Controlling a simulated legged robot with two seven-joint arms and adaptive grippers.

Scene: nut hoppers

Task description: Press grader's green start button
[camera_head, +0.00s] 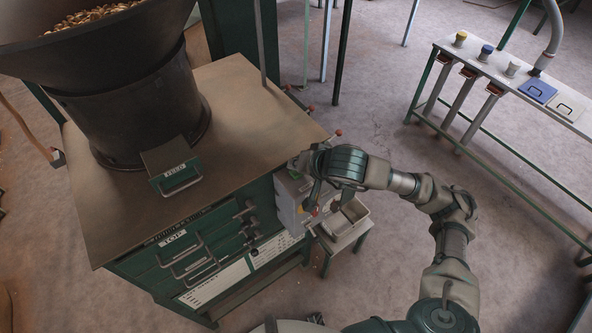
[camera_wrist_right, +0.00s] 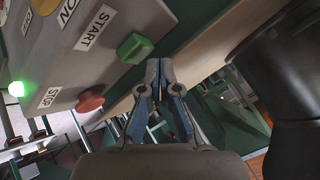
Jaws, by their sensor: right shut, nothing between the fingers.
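The grader is a green cabinet (camera_head: 215,235) with a brown top, and a grey control box (camera_head: 287,205) is on its right side. In the right wrist view, the green start button (camera_wrist_right: 135,48) stands out from the box beside the START label (camera_wrist_right: 94,28). A red stop button (camera_wrist_right: 90,102) is below it, by the STOP label (camera_wrist_right: 50,97). My right gripper (camera_wrist_right: 160,66) is shut and empty. Its fingertips are right beside the start button's lower right edge; I cannot tell whether they touch it. In the head view my right gripper (camera_head: 313,192) is at the box, partly hidden.
A green lamp (camera_wrist_right: 16,89) glows on the box. A black hopper (camera_head: 135,110) with a FEED drawer (camera_head: 178,178) stands on the cabinet. A small tray (camera_head: 346,218) is beside the box, under my arm. A long bench (camera_head: 500,75) stands at the right, with free floor between.

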